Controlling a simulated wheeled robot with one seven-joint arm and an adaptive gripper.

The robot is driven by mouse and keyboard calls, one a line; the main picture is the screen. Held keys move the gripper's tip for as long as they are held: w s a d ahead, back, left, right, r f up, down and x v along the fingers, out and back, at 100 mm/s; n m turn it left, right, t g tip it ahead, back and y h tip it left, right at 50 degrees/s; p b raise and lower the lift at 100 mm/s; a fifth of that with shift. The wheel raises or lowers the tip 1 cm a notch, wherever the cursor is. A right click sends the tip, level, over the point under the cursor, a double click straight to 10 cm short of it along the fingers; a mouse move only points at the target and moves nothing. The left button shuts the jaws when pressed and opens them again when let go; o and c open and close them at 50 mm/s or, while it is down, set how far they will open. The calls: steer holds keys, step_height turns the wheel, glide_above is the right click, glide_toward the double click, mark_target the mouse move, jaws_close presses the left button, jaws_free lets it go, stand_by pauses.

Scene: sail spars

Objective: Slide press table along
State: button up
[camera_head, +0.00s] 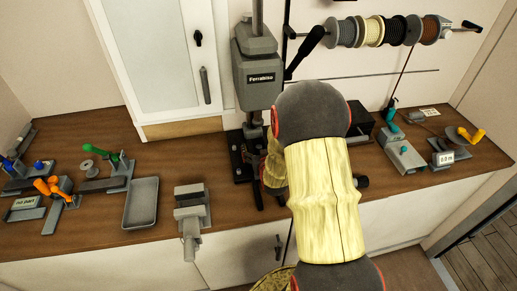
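The grey press (257,73) stands upright at the back of the wooden bench, with a label on its head and a black-knobbed lever (305,50) reaching up to the right. Its dark lower part (242,158), where the table would be, shows only at the left edge; my arm hides the rest. I cannot tell how the press table sits. My arm, in a cream sleeve, reaches over the bench in front of the press. My gripper is hidden behind it, so I cannot see its fingers or any contact.
A grey vise (192,213) sits at the front edge, left of the press. An empty grey tray (141,203) and small clamps are further left. A dark box (361,128) and small fixtures (402,155) are right. Spools (394,30) hang on the wall. A cabinet (157,60) stands behind left.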

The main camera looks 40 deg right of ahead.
steer(key=c, duration=1.3)
steer(key=shift+c, duration=0.2)
steer(key=shift+w+d+b, duration=0.5)
steer(key=shift+w+b, duration=0.3)
steer(key=shift+r, duration=0.1)
steer(key=o, duration=1.7)
steer(key=v, duration=1.2)
